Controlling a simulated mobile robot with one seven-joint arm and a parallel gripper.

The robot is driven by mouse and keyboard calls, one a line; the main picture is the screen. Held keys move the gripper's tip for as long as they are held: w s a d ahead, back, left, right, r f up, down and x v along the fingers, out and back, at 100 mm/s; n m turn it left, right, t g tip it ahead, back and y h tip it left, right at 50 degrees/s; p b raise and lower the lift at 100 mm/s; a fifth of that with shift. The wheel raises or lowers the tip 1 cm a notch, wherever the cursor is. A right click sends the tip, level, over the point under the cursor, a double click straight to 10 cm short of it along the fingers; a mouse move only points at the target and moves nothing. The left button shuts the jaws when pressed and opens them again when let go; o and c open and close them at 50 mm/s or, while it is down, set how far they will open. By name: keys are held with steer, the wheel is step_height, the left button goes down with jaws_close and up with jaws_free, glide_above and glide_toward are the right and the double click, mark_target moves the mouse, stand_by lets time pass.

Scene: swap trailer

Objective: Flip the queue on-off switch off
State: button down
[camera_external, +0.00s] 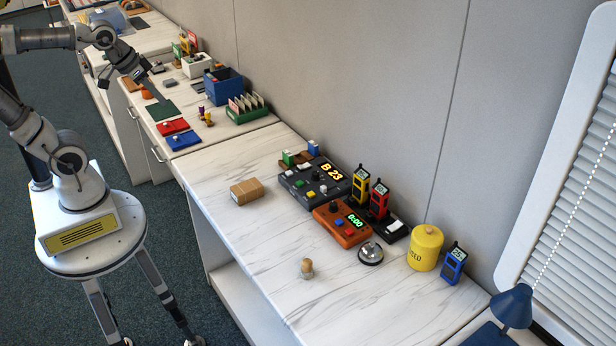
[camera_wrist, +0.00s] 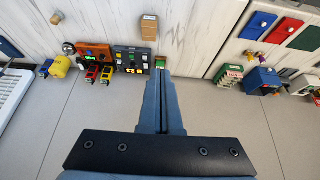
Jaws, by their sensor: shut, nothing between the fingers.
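The dark grey queue console (camera_external: 291,188) with a yellow "B 23" display (camera_external: 332,171) lies on the white marbled counter. It carries a black knob and several small coloured controls. I cannot tell which is the on-off switch or how it is set. In the wrist view the console (camera_wrist: 131,54) shows upside down and small, just left of the fingertips in the picture. My gripper (camera_external: 157,97) is shut and empty, over the far-left counter section, well away from the console. Its fingers (camera_wrist: 161,74) are together in the wrist view.
An orange timer console (camera_external: 334,229), a service bell (camera_external: 370,254) and yellow and red handheld devices (camera_external: 360,184) crowd near the queue console. A small cardboard box (camera_external: 247,191) lies to its left. A blue bin (camera_external: 223,88) stands farther back. The counter's front is mostly clear.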

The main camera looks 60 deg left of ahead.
steer(key=w+d+f+b, duration=0.1)
steer(key=w+b, duration=0.1)
steer(key=w, duration=1)
steer(key=w+d+f+b, duration=0.1)
steer(key=w+d+f, duration=0.1)
steer(key=w+f, duration=0.7)
steer(key=w+d+f+b, duration=0.2)
steer(key=w+f, duration=0.8)
steer(key=w, duration=0.6)
steer(key=shift+w+d+f+g, duration=0.25)
steer(key=shift+d+g, duration=0.05)
steer(key=shift+d, duration=0.55)
steer(key=b, duration=0.1)
glide_above(304, 167)
step_height(304, 167, down, 10)
steer(key=shift+r, duration=0.15)
steer(key=shift+s+f, duration=0.3)
steer(key=shift+f, duration=0.25)
steer(key=shift+s+f, duration=0.25)
steer(key=shift+f, duration=0.25)
steer(key=shift+s+f, duration=0.15)
steer(key=shift+f, duration=0.4)
steer(key=shift+b, duration=0.3)
